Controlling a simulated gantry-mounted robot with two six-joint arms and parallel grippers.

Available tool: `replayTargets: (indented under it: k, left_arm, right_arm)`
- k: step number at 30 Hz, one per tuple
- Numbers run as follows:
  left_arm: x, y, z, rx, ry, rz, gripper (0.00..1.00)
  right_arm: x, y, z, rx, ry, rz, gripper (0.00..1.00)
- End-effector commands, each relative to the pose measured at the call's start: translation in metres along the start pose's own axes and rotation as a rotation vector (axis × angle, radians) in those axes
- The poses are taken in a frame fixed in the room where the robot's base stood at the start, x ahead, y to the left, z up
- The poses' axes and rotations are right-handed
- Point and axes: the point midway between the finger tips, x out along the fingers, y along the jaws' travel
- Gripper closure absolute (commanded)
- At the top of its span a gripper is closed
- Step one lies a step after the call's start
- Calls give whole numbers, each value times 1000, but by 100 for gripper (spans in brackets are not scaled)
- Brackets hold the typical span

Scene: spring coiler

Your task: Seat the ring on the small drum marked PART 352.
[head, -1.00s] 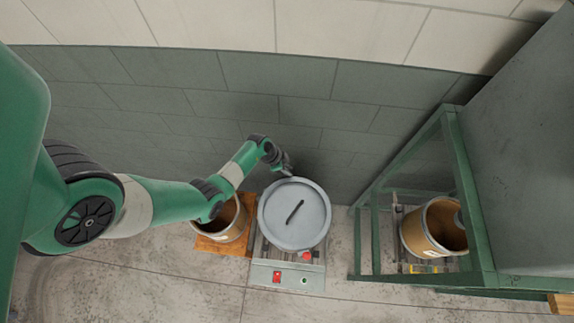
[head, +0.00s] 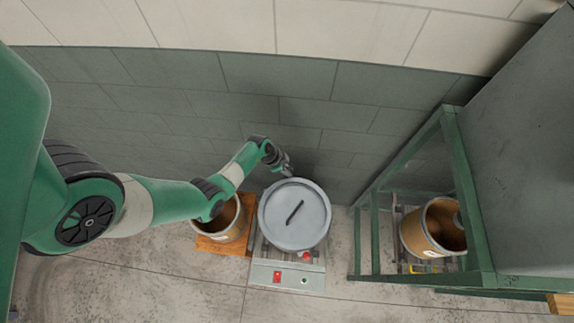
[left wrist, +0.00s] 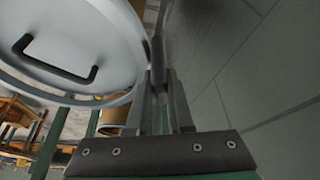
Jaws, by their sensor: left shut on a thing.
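A round grey lid (head: 312,213) with a dark bar handle covers a drum on a small machine, and its raised rim looks like a grey ring (head: 264,232). The drum under it is hidden in the head view, and I can read no PART 352 marking. My left gripper (head: 289,172) is at the far edge of the lid, beside the wall. In the left wrist view my left gripper (left wrist: 160,88) is shut on a thin dark upright piece, perhaps the ring's lever, beside the lid's rim (left wrist: 60,95). My right gripper is out of view.
The machine (head: 262,274) has red buttons. An open tan drum (head: 226,230) stands on an orange board to its left. Another open tan drum (head: 420,230) sits inside a green frame (head: 376,240) at right. The tiled wall (head: 290,110) is close behind my left gripper.

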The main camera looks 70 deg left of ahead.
Motion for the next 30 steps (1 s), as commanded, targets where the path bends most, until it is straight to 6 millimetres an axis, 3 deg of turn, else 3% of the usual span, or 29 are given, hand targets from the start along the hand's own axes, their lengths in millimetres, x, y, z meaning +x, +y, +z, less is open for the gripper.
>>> replayTargets:
  k: [30]
  left_arm:
    - [13, 0, 5, -1, 1, 0, 100]
  right_arm:
    - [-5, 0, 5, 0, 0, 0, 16]
